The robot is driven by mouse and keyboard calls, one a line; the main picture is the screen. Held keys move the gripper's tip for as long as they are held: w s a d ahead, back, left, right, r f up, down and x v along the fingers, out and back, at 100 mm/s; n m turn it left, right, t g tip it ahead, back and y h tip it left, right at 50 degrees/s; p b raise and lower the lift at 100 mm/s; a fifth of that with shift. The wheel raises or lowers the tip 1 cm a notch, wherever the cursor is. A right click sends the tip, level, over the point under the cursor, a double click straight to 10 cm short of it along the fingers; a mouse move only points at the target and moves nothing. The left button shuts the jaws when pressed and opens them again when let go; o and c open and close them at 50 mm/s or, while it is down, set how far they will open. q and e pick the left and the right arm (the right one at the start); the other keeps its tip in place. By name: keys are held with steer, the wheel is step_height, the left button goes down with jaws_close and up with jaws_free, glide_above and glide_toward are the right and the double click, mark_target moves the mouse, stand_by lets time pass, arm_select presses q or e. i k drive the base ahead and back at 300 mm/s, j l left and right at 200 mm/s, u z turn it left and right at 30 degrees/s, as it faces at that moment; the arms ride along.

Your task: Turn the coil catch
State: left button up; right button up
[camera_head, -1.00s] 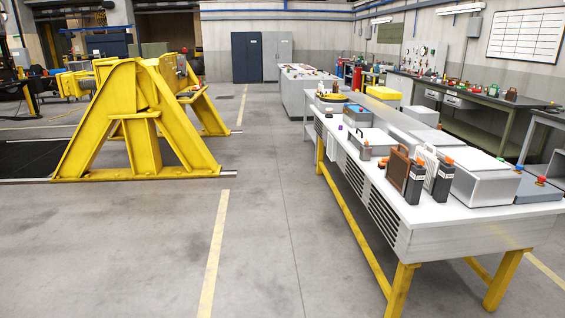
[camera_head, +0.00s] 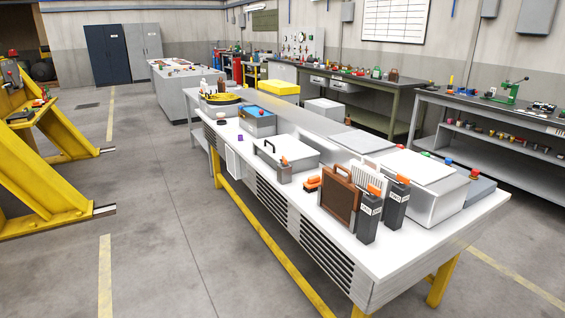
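Neither of my grippers shows in the head view. I cannot pick out the coil catch with certainty. A long white workbench (camera_head: 395,255) with louvred sides and yellow legs stands at centre right. On its near end are two dark grey units with orange tops, a front one (camera_head: 368,222) and one behind it (camera_head: 398,207). Beside them are a brown ribbed panel with a handle (camera_head: 340,199) and a pale finned part (camera_head: 369,178). A white box with a black handle (camera_head: 291,152) and a blue-topped box (camera_head: 257,120) stand farther along the bench.
Yellow lifting stands (camera_head: 40,190) are at the left. Open concrete floor (camera_head: 165,225) lies between them and the bench. A green workbench (camera_head: 400,95) and a grey shelved bench (camera_head: 480,150) line the right wall. Tall cabinets (camera_head: 108,55) stand at the back.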

mark_target(284, 161)
steer(key=i+j+z, duration=0.2)
steer(key=i+j, duration=0.2)
steer(key=i, duration=0.2)
steer(key=i+j+z, duration=0.2)
steer(key=i+j, duration=0.25)
steer(key=i, duration=0.1)
